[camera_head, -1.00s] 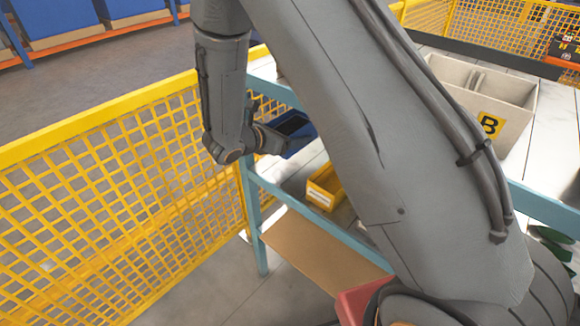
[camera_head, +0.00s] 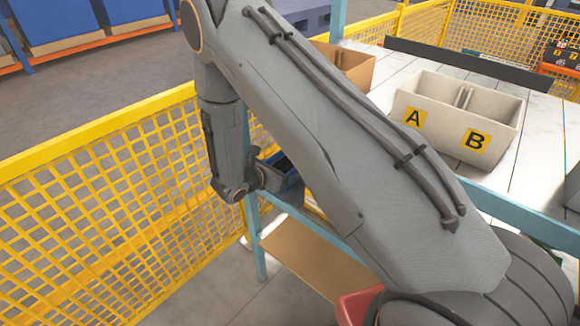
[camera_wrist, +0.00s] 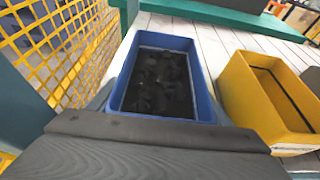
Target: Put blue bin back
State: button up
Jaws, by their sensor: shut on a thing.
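The blue bin (camera_head: 291,182) is at the near left corner of the workbench, partly hidden by my arm in the head view. In the wrist view the blue bin (camera_wrist: 204,88) is seen from above, upright and filled with dark pieces. My gripper (camera_head: 264,180) is at the bin's near end and shut on it. The dark gripper body crosses the bottom of the wrist view, and the fingertips are hidden. I cannot tell whether the bin touches the surface below it.
A yellow bin (camera_wrist: 242,98) stands just right of the blue bin. Yellow mesh fencing (camera_head: 100,190) runs close on the left. A pale two-compartment bin marked A and B (camera_head: 440,125) stands on the white bench top. A brown box (camera_head: 355,66) is behind my arm.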

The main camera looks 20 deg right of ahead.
jog(key=o, duration=1.4)
jog(key=shift+f, duration=0.1)
jog(key=shift+r, duration=0.2)
jog(key=b+v, duration=0.4)
jog(key=v, duration=0.8)
